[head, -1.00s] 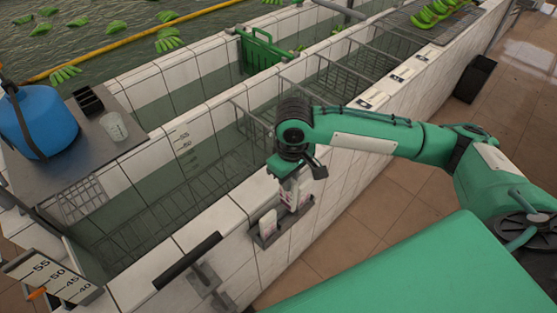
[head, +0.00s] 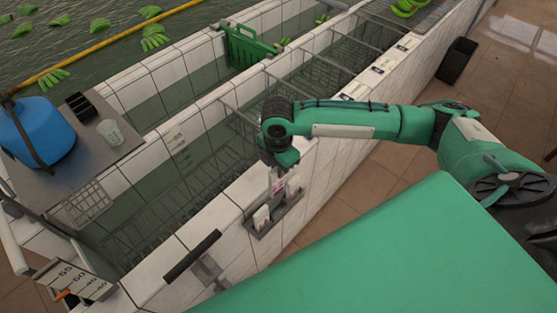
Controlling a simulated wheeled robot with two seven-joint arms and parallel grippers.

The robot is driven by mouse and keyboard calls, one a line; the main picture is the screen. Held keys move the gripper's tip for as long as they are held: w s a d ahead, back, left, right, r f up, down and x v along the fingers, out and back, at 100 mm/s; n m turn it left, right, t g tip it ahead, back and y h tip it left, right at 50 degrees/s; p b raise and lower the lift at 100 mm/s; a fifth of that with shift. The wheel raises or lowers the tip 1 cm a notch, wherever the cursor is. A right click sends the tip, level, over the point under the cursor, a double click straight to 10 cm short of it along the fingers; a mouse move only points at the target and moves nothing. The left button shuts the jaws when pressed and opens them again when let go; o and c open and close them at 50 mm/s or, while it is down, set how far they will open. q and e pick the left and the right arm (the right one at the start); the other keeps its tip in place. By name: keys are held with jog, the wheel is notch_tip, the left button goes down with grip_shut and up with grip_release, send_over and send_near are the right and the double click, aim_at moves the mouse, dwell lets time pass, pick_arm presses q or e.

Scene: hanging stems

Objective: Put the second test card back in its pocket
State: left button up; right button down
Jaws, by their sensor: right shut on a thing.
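A grey wall-mounted card holder (head: 262,234) hangs on the outer side of the white tiled tank wall, just below my right gripper. A white card (head: 261,217) stands in its left part, and another pale card (head: 293,186) shows at its right part. My right gripper (head: 279,168) points down over the holder and is shut on a whitish test card with pink marks (head: 278,185). The held card is roughly upright above the holder's middle; I cannot tell whether its lower edge is inside a pocket. My left gripper is not in view.
Water-filled tiled troughs with wire racks lie behind the wall. A black bar (head: 192,256) and a numbered board (head: 75,279) are to the left. A blue container (head: 38,128) and a clear cup (head: 110,131) stand on a grey counter.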

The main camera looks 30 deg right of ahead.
jog(key=shift+d+n, duration=0.1)
jog(key=shift+n, duration=0.5)
jog(key=shift+f, duration=0.15)
